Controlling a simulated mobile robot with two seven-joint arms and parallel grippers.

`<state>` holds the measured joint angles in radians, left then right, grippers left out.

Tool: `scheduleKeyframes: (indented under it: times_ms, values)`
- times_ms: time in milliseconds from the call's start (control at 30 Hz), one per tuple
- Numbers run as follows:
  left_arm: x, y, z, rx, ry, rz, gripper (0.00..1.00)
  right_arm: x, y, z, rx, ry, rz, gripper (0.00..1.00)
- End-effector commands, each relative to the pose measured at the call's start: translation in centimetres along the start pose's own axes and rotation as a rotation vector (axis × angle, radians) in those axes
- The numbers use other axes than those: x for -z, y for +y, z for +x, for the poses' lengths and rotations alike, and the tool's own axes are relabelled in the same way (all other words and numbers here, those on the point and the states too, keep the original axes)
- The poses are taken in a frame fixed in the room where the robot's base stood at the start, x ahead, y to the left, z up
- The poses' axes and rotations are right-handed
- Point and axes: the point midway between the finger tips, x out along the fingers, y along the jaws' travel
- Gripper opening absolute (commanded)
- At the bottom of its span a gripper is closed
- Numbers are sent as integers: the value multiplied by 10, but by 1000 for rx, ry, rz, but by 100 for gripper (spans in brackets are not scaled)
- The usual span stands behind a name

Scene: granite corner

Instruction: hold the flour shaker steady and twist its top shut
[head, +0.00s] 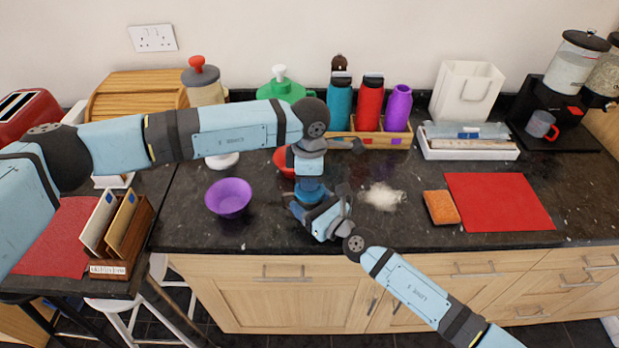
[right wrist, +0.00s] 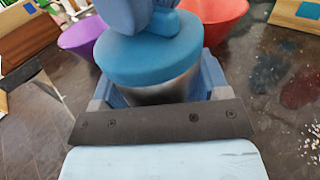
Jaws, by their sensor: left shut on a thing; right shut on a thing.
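The flour shaker has a blue top (head: 310,190) and a metallic body (right wrist: 165,90); it stands upright toward the counter's front. My right gripper (head: 313,206) is shut on the shaker's body from the front right; its blue fingers also show beside the body in the right wrist view. My left gripper (head: 309,176) comes down from above and is shut on the shaker's top; its blue fingertips (right wrist: 150,14) show there in the right wrist view. Most of the body is hidden by the right gripper and the top. I cannot tell whether the top is fully closed.
A purple bowl (head: 228,199) stands left of the shaker, and a red bowl (head: 281,162) is close behind it. Spilled white powder (head: 383,196), an orange sponge (head: 441,207) and a red mat (head: 499,201) lie to the right. Bottles stand in a wooden tray (head: 368,137) behind.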

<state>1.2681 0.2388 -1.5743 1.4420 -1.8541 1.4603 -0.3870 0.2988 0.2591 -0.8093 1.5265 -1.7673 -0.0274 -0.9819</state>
Motion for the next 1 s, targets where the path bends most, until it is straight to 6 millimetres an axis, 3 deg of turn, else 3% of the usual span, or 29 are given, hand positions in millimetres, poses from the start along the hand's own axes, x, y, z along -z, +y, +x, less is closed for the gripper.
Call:
scheduleKeyframes:
  times_ms: [300, 333, 433, 767, 1000]
  values:
    - [0, 1, -1, -1, -1, -3, 0, 1, 0, 0, 0, 1, 0, 40]
    - [0, 1, -1, -1, -1, -3, 13, 1, 0, 0, 0, 1, 0, 40]
    - [0, 0, -1, -1, -1, -2, 35, 1, 0, 0, 0, 1, 0, 40]
    - [0, 0, -3, -1, -1, -1, 35, 0, 0, 0, 0, 1, 0, 40]
    - [0, 1, -41, -4, -1, -1, 35, 0, 0, 0, 0, 1, 0, 40]
